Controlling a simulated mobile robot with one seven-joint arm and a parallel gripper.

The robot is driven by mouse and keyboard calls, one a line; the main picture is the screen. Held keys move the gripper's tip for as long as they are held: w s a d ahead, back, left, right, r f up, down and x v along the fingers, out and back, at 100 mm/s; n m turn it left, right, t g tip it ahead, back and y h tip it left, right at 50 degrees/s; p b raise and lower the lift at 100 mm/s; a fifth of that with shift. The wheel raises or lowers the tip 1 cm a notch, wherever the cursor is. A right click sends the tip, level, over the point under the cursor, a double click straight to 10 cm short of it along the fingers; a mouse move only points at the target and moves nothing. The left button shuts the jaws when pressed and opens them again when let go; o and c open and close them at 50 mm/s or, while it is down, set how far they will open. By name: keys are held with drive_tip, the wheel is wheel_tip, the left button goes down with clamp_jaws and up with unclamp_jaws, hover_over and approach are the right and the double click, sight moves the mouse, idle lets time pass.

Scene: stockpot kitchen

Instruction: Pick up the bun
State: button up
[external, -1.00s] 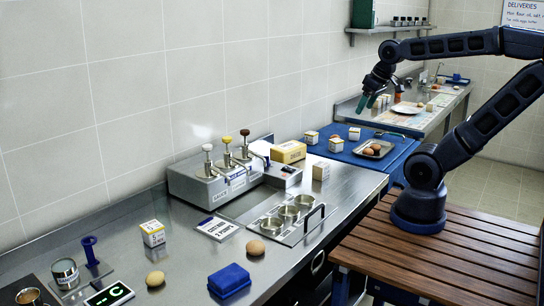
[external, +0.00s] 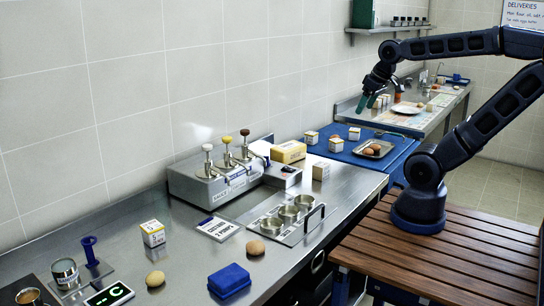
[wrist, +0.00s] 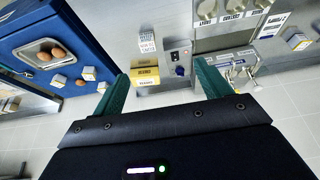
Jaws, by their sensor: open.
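Two round, tan-brown, bun-like things lie on the steel counter, one (external: 255,247) in front of the metal cups and one (external: 155,279) nearer the front left. A small metal tray (external: 387,148) on the blue top holds brown rounded things (external: 373,149). I cannot tell for sure which of these is the bun. My gripper (external: 367,102) is open and empty, raised above the blue top and far from the counter's round things. In the wrist view my gripper (wrist: 162,73) has its green fingers spread with nothing between them. The tray (wrist: 30,56) shows there at upper left.
A pump dispenser (external: 215,182), metal cups (external: 289,213) with a handle, a yellow box (external: 289,151) and a blue block (external: 229,281) stand on the counter. Small cartons (external: 336,144) stand near the tray. A white plate (external: 405,108) lies on the far counter.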

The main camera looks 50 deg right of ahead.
drive_tip(key=w+a+f+g, duration=0.1)
drive_tip(key=w+a+g, duration=0.1)
drive_tip(key=w+a, duration=0.8)
drive_tip(key=g, duration=0.3)
hover_over(256, 243)
wheel_tip(256, 243, down, 22)
drive_tip(key=shift+f, duration=5.05)
drive_tip(key=c, duration=1.1)
